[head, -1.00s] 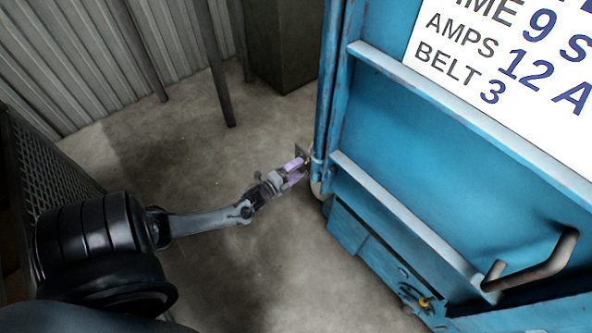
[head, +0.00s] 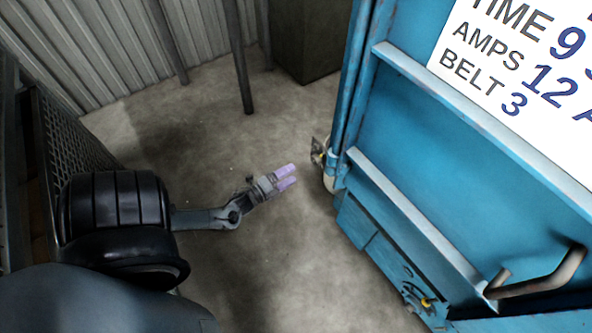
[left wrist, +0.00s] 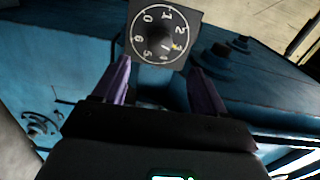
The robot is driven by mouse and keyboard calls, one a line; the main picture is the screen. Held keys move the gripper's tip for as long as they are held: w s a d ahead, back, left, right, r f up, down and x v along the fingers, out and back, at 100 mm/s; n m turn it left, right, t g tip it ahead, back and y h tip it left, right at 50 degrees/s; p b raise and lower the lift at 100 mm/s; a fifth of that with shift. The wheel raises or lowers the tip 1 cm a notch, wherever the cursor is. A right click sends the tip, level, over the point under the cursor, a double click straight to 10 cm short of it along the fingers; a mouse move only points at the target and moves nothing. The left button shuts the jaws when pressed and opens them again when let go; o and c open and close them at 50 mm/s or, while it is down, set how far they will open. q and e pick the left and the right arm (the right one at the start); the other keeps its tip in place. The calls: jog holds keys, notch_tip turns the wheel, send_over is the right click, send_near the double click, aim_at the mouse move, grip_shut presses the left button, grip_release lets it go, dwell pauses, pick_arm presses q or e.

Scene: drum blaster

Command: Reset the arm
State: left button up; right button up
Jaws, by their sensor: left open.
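My left gripper (head: 287,177) has two purple fingers and is in the middle of the head view, to the left of the blue machine (head: 440,160) and apart from it. In the left wrist view my left gripper (left wrist: 160,85) is open, with nothing between its fingers. A black dial plate (left wrist: 163,35) with white numbers lies ahead of the fingertips in the left wrist view. In the head view a small plate (head: 317,152) at the machine's left edge is seen nearly edge-on. My right gripper is in neither view.
The machine's door carries a white sign (head: 530,75) and a bent handle (head: 540,275) at lower right. A mesh panel (head: 75,150) stands at left. Dark posts (head: 240,60) and a dark box (head: 305,40) are behind. Bare concrete floor (head: 190,130) lies around the gripper.

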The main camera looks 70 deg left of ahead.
pick_arm(q)
jog(key=shift+s, duration=0.35)
